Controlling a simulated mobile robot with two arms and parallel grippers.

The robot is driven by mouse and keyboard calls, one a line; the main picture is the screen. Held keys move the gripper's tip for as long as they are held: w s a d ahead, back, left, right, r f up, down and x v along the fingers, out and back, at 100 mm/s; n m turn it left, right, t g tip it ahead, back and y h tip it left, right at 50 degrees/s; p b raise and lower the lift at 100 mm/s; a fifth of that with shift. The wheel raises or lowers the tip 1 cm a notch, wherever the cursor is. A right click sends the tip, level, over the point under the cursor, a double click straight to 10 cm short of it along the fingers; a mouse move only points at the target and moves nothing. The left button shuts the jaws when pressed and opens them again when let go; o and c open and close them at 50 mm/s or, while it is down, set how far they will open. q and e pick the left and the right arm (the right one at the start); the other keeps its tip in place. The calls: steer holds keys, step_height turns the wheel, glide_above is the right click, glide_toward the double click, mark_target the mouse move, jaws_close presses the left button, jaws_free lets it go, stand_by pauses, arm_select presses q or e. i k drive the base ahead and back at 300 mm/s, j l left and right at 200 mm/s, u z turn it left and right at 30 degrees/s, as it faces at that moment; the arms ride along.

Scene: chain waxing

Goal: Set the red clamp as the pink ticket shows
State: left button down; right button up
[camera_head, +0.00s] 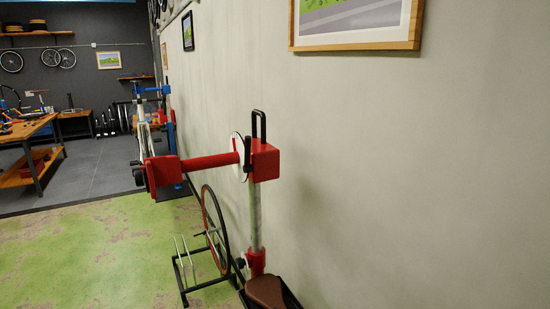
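The red clamp (208,161) is the arm of a red repair stand near the wall. Its jaw end (160,172) points left and shows dark parts at its left side. At the right it joins a red block (264,161) on a grey upright post (255,215). A white disc (238,158) with a black lever (248,154) sits where the arm meets the block. A black loop handle (263,126) stands on top. I see no bike part held in the jaw. No pink ticket shows. Neither of my grippers is in view.
A red-rimmed wheel (207,215) stands in a black floor rack (187,270) beside the post. A brown object (267,291) lies at the post's foot. A blue stand (168,125) with a bike is behind. A workbench (30,130) stands far left. The green floor (80,250) is clear.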

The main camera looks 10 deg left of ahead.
mark_target(163, 171)
steer(key=j+z, duration=0.25)
steer(key=j, duration=0.2)
steer(key=j+z, duration=0.3)
steer(key=j, duration=0.2)
steer(key=j+z, duration=0.15)
steer(key=k+j+z, duration=0.15)
steer(key=j, duration=0.2)
